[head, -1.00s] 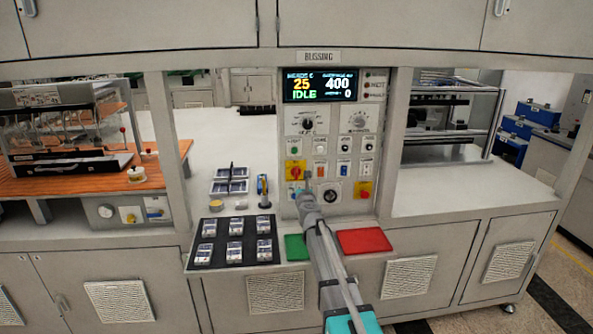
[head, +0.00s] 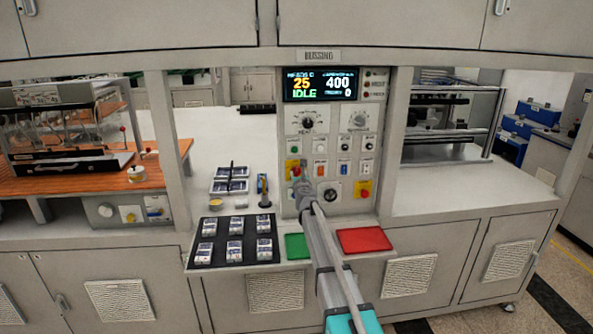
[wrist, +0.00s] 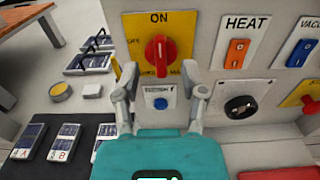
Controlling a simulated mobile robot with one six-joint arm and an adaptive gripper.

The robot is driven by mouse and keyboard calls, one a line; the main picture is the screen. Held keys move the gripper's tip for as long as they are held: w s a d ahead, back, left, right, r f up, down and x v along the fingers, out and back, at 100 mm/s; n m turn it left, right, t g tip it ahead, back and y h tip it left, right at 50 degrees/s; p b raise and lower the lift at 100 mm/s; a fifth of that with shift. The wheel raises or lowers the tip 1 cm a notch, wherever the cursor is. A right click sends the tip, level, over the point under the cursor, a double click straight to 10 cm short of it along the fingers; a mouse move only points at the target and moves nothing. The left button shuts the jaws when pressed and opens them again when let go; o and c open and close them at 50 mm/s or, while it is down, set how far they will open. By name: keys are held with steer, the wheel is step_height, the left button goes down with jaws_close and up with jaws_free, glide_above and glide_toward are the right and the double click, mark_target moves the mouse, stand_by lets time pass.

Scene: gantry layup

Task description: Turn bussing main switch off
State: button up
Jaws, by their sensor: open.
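The bussing main switch is a red rotary knob on a yellow plate (wrist: 158,52), upright in the wrist view with its handle toward the ON label. In the head view the yellow plate (head: 293,164) shows just above my gripper, which covers part of the knob. My gripper (wrist: 161,76) is open, one finger on each side of the knob's lower part, seemingly not touching it. In the head view my gripper (head: 303,188) is in front of the panel.
The display (head: 320,87) reads 25, IDLE and 400. A blue button (wrist: 160,103) sits below the switch, and an orange HEAT rocker (wrist: 238,50) to its right. A black tray of cells (head: 215,258), a green pad (head: 297,246) and a red pad (head: 363,240) lie on the ledge.

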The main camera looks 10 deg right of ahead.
mark_target(297, 169)
steer(key=shift+w+d, duration=0.15)
steer(key=shift+w, duration=1.15)
steer(key=shift+w+d, duration=0.1)
steer(key=shift+w, duration=1.2)
jaws_close()
